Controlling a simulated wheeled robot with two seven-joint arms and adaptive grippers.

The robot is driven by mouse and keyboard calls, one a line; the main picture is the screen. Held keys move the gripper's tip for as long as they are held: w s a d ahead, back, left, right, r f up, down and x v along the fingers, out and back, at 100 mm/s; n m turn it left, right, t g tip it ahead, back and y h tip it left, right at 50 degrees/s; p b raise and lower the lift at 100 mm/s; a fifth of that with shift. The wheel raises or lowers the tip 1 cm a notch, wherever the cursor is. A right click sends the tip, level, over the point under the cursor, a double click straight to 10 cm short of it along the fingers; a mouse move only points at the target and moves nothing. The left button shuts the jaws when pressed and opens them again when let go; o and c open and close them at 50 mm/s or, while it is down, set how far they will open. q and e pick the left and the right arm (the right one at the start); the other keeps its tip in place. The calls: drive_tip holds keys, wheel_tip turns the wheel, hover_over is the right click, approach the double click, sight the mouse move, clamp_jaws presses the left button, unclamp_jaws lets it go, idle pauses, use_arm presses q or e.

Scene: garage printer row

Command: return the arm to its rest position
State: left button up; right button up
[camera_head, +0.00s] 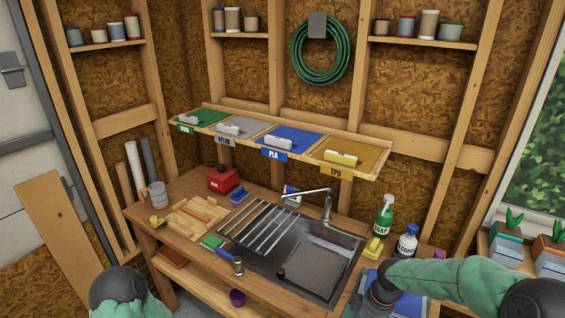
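My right arm (450,280) in its green sleeve comes in from the right edge and reaches over the right end of the wooden workbench. My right gripper (375,300) points down at the bottom of the view, over a blue item (408,304) at the counter's front. Its fingers are dark and mostly hidden, so I cannot tell whether it is open or holds anything. Part of my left arm (118,292) shows low at the left edge of the bench. My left gripper is out of view.
A sink (318,272) is set in the workbench (185,187). A green soap bottle (385,217), a white-and-blue bottle (407,243) and a yellow sponge (374,247) stand close to my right arm. Labelled trays (358,172) line the shelf above. Potted plants (548,258) are at right.

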drive_tip(key=s+a+f+m+b, duration=0.1)
drive_tip(key=s+a+f+m, duration=0.3)
drive_tip(key=f, duration=0.5)
drive_tip(key=s+a+f+m+y+b, duration=0.1)
drive_tip(key=s+a+f+m+b, duration=0.1)
drive_tip(key=s+a+f+m, duration=0.2)
drive_tip(key=s+a+f+m+y+b, duration=0.1)
drive_tip(key=s+a+f+m, duration=0.3)
drive_tip(key=s+f, duration=0.5)
drive_tip(key=shift+s+a+f+t+b, duration=0.3)
drive_tip(key=shift+s+f+b, duration=0.1)
drive_tip(key=shift+f, duration=2.2)
